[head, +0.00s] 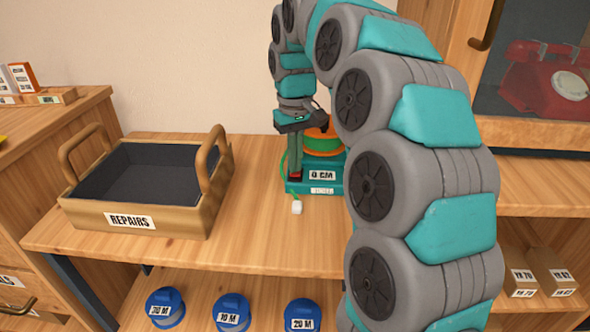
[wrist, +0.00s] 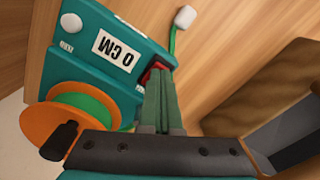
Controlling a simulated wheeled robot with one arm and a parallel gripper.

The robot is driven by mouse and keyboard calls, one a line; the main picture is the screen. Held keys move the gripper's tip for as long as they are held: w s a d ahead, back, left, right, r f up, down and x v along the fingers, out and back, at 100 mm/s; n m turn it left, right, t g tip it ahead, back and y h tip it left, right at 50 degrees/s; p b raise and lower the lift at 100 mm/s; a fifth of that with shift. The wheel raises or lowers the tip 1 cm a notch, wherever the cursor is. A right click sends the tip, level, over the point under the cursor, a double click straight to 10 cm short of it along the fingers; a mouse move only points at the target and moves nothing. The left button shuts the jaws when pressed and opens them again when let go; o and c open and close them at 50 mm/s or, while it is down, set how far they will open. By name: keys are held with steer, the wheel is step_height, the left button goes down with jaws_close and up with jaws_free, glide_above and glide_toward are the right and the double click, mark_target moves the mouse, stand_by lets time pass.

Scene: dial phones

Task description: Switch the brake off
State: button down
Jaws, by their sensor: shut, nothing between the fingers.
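A teal cord-reel device (head: 330,188) stands on the wooden bench, with a "0 CM" label. It also fills the upper left of the wrist view (wrist: 92,70). Its orange reel (wrist: 75,108) carries green cord and a black crank knob (wrist: 60,142). A small red switch (wrist: 148,76), likely the brake, is at the device's edge; my fingers partly hide it. My gripper (head: 295,172) points down at the red part and shows again in the wrist view (wrist: 157,72). Its fingers are together and empty, at or very near the switch; contact is unclear.
A white plug (head: 297,207) on a green cord hangs out of the device. A "REPAIRS" crate (head: 190,222) with raised handles stands to the left. A glass-fronted cabinet with a red phone (head: 540,80) is at the right. Blue reels (head: 232,312) sit on the shelf below.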

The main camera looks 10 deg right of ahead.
steer(key=shift+f, duration=0.45)
stand_by(0.4)
steer(key=shift+r+p, duration=1.7)
steer(key=shift+r, duration=1.8)
